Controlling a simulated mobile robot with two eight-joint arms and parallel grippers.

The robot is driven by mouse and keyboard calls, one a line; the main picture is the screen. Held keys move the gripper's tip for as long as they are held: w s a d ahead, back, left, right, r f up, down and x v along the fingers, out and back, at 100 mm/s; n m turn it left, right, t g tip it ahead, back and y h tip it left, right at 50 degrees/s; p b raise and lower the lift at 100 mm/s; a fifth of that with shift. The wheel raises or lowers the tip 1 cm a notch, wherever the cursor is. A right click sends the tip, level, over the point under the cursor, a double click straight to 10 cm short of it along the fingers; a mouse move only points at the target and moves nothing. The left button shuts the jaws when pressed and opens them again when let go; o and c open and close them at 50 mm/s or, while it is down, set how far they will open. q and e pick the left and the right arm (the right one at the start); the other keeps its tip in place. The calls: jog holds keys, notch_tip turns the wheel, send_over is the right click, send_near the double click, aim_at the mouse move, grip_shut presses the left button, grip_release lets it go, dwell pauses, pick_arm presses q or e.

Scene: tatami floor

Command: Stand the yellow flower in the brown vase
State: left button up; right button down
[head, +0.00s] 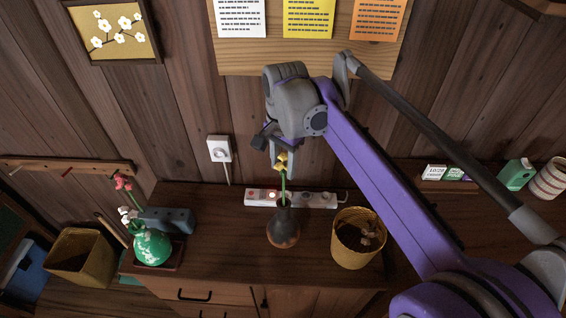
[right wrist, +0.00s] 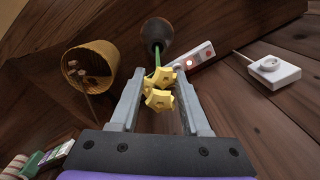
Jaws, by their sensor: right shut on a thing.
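The yellow flower (head: 281,160) has a yellow head and a green stem pointing down. My right gripper (head: 281,170) is shut on it, above the brown vase. The brown vase (head: 283,232) stands upright on the wooden cabinet, with a round body and a dark narrow neck. The stem's lower end meets the vase mouth and appears to pass inside; its tip is hidden. In the right wrist view, the yellow flower (right wrist: 159,98) is between the fingers and its stem runs to the mouth of the brown vase (right wrist: 157,32). My left gripper is not in view.
A white power strip (head: 318,200) lies just behind the vase. A yellow-brown basket (head: 352,255) stands close to its right. A green vase (head: 152,246) with pink and white flowers stands at the left. The cabinet top (head: 220,240) between the two vases is clear.

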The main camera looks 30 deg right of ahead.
pick_arm(q)
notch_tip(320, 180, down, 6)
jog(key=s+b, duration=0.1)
jog(key=b, duration=0.4)
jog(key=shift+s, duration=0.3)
pick_arm(e)
notch_tip(320, 180, down, 9)
dwell(2.1)
jog(key=shift+c, duration=1)
grip_release()
jog(key=shift+o, duration=1)
jog(key=shift+r, duration=0.15)
notch_tip(320, 180, up, 11)
jog(key=shift+s+f+p, duration=0.15)
jog(key=shift+f+p, duration=0.05)
jog(key=shift+p, duration=0.45)
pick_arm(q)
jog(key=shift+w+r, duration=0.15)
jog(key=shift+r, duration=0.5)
